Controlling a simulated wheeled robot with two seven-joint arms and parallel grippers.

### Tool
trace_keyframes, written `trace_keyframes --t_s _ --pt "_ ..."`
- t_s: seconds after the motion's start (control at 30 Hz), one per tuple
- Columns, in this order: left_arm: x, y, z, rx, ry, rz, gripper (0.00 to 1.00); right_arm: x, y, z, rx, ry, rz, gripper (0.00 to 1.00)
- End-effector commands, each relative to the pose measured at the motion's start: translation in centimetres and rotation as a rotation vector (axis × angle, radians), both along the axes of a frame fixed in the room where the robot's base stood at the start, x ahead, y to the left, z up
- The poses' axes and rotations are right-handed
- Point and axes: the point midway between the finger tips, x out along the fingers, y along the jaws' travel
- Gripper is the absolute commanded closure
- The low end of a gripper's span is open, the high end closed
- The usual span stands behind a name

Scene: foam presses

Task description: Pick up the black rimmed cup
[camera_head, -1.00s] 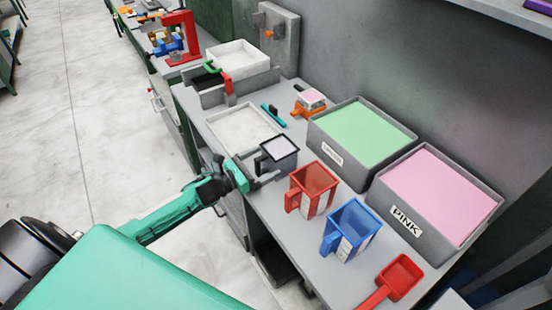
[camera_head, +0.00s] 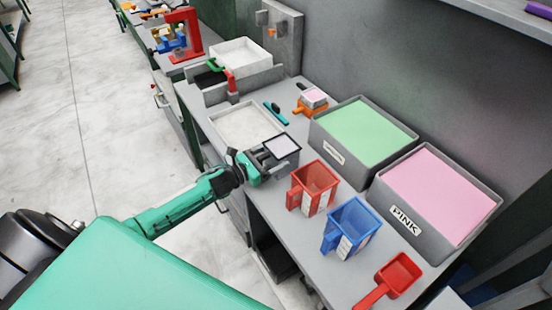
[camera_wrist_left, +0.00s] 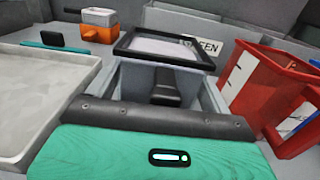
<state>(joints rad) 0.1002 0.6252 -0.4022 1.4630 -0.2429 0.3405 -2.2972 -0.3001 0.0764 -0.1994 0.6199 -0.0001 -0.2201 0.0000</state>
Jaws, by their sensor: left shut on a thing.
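The black rimmed cup (camera_head: 284,147) stands on the grey bench between the pale tray and the red cup. It is grey with a black rim and a whitish filling. My left gripper (camera_head: 263,159) is at its near left side and is shut on its dark handle. In the left wrist view the black rimmed cup (camera_wrist_left: 165,48) is straight ahead, with its handle (camera_wrist_left: 165,88) between the fingers of my left gripper (camera_wrist_left: 166,95). The cup looks upright on the bench. My right gripper is not in view.
The red cup (camera_head: 318,180) and blue cup (camera_head: 354,222) stand to the right. A red scoop (camera_head: 400,275) lies at the front. The green bin (camera_head: 360,140) and pink bin (camera_head: 440,197) are behind. The pale tray (camera_head: 245,124) lies close on the left.

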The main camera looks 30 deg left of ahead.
Motion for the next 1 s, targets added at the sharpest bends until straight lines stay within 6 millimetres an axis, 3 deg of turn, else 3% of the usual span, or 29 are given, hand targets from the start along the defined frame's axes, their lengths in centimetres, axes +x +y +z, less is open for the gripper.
trace_keyframes --t_s 0.23,0.37,0.8,1.0 --pt "0.0 0.0 0.9 0.000 -0.001 -0.001 0.41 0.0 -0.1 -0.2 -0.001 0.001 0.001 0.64" --pt "0.0 0.0 2.4 0.002 -0.003 -0.002 0.41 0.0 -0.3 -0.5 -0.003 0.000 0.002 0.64" --pt "0.0 0.0 13.2 0.006 -0.006 -0.003 0.41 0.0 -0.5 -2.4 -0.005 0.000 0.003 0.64" --pt "0.0 0.1 17.0 0.004 -0.005 -0.001 0.41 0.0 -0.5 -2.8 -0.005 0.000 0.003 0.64"
